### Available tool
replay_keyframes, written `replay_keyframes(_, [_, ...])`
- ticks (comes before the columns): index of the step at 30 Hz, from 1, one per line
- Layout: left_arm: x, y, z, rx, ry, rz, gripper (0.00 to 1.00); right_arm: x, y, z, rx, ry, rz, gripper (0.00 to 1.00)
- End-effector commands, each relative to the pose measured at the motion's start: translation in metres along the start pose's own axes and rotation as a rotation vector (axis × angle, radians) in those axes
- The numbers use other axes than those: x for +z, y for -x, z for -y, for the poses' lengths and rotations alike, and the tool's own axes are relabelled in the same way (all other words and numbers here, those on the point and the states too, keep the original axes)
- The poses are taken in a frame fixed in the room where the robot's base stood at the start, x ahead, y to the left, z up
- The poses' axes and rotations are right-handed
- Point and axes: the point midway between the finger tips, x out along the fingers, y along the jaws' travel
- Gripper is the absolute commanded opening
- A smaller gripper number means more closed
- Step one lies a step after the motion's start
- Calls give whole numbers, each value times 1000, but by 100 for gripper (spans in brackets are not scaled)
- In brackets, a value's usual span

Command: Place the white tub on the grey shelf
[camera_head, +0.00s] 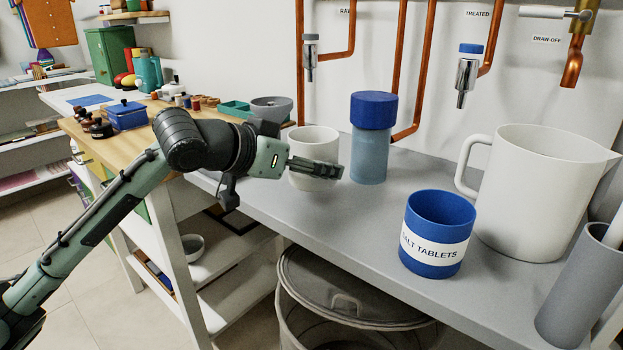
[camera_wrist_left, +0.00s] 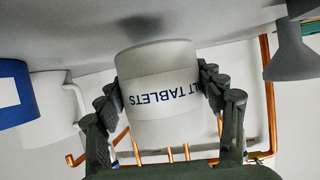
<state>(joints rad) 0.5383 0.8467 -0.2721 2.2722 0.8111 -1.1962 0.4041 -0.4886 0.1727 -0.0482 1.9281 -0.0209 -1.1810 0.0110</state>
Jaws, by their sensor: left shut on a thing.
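The white tub (camera_head: 316,143) is held above the left part of the grey shelf (camera_head: 335,217) in the head view. My left gripper (camera_head: 318,168) is shut around its side, with one dark finger across its front. In the left wrist view the tub (camera_wrist_left: 165,65) appears inverted, its label partly readable as "LT TABLETS", between the two fingers (camera_wrist_left: 160,95). A shadow lies on the shelf (camera_wrist_left: 100,40) beyond its base there, and a small gap seems to separate them. My right gripper is in neither view.
A blue-capped vessel (camera_head: 370,150) stands just right of the tub. A blue SALT TABLETS tub (camera_head: 435,245), a white jug (camera_head: 535,190) and a grey cylinder (camera_head: 575,295) stand further right. A grey bowl (camera_head: 271,110) is behind left. Copper pipes (camera_head: 301,60) run along the wall.

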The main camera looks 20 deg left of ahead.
Motion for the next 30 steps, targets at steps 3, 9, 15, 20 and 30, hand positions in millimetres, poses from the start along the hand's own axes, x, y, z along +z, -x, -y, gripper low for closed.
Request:
replay_keyframes(3, [22,-9,0,2,3,6,39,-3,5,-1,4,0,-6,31])
replay_keyframes(9, [30,-14,0,1,1,1,39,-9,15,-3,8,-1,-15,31])
replay_keyframes(15, [30,-13,0,1,1,1,39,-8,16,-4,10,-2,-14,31])
replay_keyframes(20, [32,-14,0,1,1,1,77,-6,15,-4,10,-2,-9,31])
replay_keyframes(30, [32,-14,0,1,1,1,89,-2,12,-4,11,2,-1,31])
